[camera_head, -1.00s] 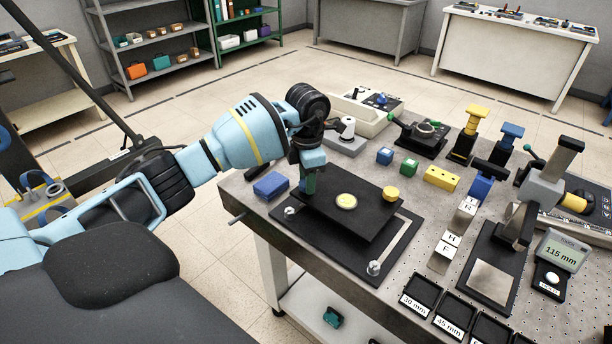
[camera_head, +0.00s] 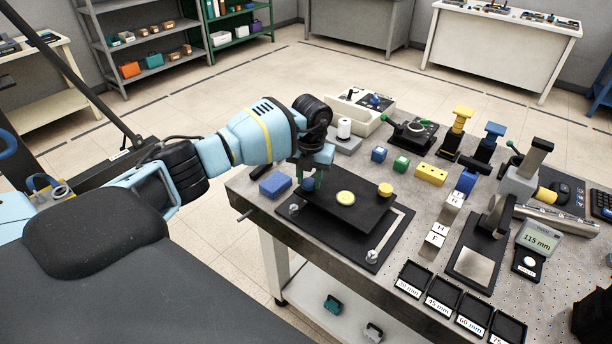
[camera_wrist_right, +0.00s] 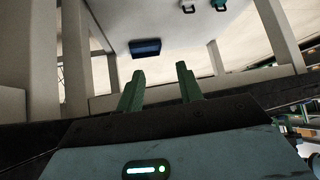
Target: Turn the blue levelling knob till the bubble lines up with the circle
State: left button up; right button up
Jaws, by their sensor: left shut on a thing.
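A black levelling plate (camera_head: 345,216) sits on a black base (camera_head: 300,218) near the table's left end. A round yellow-green bubble level (camera_head: 345,198) is on its top. The bubble and the circle are too small to tell apart. A yellow knob (camera_head: 385,188) stands at the plate's far right corner. My left gripper (camera_head: 309,183) points down at the plate's far left corner. It is shut on the blue levelling knob, which its fingers mostly hide. My right gripper (camera_wrist_right: 160,88) shows in the right wrist view, its green fingers apart and empty.
A blue block (camera_head: 275,184) lies left of the plate. Blue and green cubes and a yellow block (camera_head: 431,174) stand behind it. A black stand and a 115 mm display (camera_head: 538,237) are at right. Labelled black trays (camera_head: 414,280) line the front edge.

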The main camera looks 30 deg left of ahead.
aim_at(311, 181)
pick_arm(q)
jog(key=n, duration=0.1)
jog(key=n+p, duration=0.1)
jog(key=n, duration=0.1)
jog(key=shift+w+r+n, duration=0.1)
jog(key=shift+r+n, duration=0.2)
jog(key=shift+r, duration=0.1)
jog(key=n+p, duration=0.1)
jog(key=n, duration=0.3)
jog(key=shift+a+f, duration=0.1)
jog(key=shift+n, duration=0.7)
pick_arm(e)
jog(key=shift+t, duration=0.4)
jog(key=shift+w+d+r, duration=0.15)
jog(key=shift+w+r, duration=0.55)
jog(key=shift+r, duration=0.05)
jog(key=shift+w+d+r, duration=0.1)
jog(key=shift+w+r, duration=0.6)
jog(key=shift+r, duration=0.05)
pick_arm(q)
jog(key=o, duration=0.8)
jog(key=shift+o, duration=1)
jog(key=shift+f, duration=0.15)
jog(key=shift+d+r, duration=0.2)
jog(key=shift+r, duration=3.75)
pick_arm(e)
jog(key=shift+s+f, duration=0.1)
jog(key=shift+s, duration=0.05)
pick_arm(q)
jog(key=shift+d, duration=0.1)
